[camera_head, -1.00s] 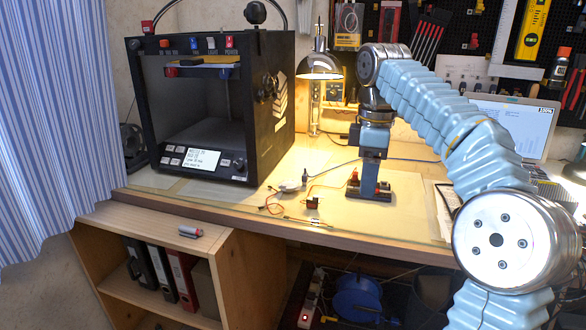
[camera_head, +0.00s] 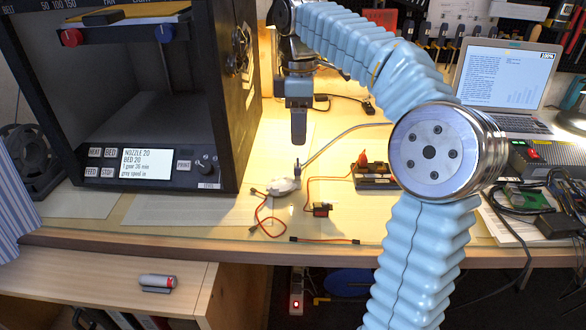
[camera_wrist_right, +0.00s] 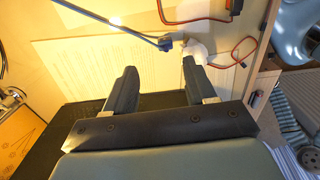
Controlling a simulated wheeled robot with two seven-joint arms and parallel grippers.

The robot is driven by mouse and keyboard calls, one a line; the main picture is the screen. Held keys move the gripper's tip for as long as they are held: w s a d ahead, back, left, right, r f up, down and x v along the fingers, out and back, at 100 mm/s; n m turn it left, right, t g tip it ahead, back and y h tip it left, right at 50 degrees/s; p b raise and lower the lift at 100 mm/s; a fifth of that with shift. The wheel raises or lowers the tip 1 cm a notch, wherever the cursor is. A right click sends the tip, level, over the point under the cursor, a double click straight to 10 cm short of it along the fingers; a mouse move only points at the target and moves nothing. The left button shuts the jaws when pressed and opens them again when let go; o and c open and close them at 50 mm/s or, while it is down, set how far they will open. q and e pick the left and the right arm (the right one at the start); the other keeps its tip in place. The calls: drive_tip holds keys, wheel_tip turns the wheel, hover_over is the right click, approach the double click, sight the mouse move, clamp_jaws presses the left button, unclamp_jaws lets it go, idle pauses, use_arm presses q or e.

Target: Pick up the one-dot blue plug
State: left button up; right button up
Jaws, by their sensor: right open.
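A small dark blue plug (camera_head: 297,169) stands on the end of a grey-blue cable, next to a white rounded piece (camera_head: 284,187) on the table. In the right wrist view the plug (camera_wrist_right: 165,43) shows at the cable's end, beyond the fingertips. Its dots are too small to make out. My right gripper (camera_head: 299,141) points down just behind and above the plug in the head view. In the right wrist view my right gripper (camera_wrist_right: 160,76) is open, with nothing between its fingers. My left gripper is in no view.
The black 3D printer (camera_head: 215,100) stands close on the left. Red-orange wires (camera_head: 265,212) and a small black servo-like part (camera_head: 320,209) lie in front. A black block with a red part (camera_head: 375,176) is to the right. A laptop (camera_head: 505,80) is farther right.

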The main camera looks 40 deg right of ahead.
sight(297, 165)
wheel_tip(297, 165, down, 4)
drive_tip(key=shift+b, duration=0.3)
drive_tip(key=f, duration=0.5)
drive_tip(key=shift+s+a+f+b, duration=0.15)
drive_tip(key=shift+s+a+b, duration=0.15)
drive_tip(key=shift+b, duration=0.1)
clamp_jaws()
